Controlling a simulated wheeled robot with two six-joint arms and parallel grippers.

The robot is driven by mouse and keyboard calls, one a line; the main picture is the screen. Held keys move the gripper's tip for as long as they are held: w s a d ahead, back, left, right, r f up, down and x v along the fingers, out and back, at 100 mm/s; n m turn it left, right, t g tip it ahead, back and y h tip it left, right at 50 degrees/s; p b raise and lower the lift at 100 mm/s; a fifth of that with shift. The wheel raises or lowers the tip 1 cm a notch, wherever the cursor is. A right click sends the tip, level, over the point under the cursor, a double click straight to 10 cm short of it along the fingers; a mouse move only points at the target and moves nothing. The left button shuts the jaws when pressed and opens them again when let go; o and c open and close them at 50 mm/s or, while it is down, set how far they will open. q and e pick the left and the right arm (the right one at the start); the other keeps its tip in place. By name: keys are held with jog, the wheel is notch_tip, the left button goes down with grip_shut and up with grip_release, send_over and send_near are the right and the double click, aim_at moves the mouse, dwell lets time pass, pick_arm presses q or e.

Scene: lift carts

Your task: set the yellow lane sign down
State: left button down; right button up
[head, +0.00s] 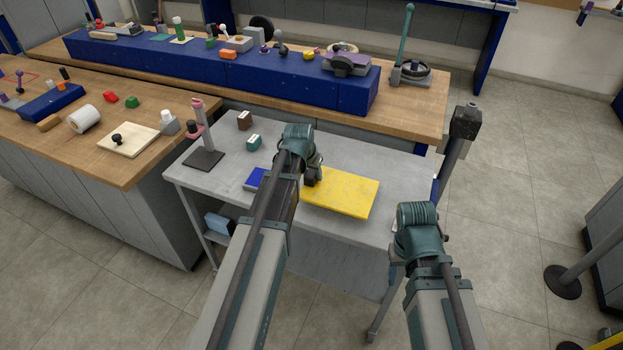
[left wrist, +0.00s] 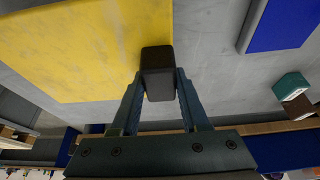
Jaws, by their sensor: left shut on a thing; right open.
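The yellow lane sign (head: 345,192) is a flat panel lying level over the grey cart's top (head: 385,160). It also fills the upper left of the left wrist view (left wrist: 85,50). My left gripper (head: 312,178) is shut on the sign's dark grip block (left wrist: 157,72), at the panel's edge. The sign is close above or touching the cart top; I cannot tell which. My right gripper (head: 420,235) is open and empty by the cart's front right corner, its fingers mostly hidden by its wrist.
A green block (head: 254,142), a brown block (head: 244,121) and a pink-topped stand (head: 204,158) are on the cart's left side. Wooden benches with many items stand left and behind.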

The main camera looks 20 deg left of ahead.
pick_arm(q)
jog(key=shift+w+a, duration=0.15)
jog(key=shift+w, duration=0.2)
jog(key=shift+s+f+b, duration=0.15)
jog(key=shift+f+b, duration=0.4)
notch_tip(320, 180, down, 3)
jog(key=b, duration=0.2)
jog(key=shift+r+b, duration=0.2)
jog(key=shift+b, duration=0.15)
jog(key=shift+r, duration=0.1)
jog(key=c, duration=0.8)
grip_release()
jog(key=shift+f, duration=0.2)
jog(key=shift+c, duration=0.2)
jog(key=o, duration=0.4)
jog(key=shift+r, duration=0.1)
jog(key=shift+o, duration=0.2)
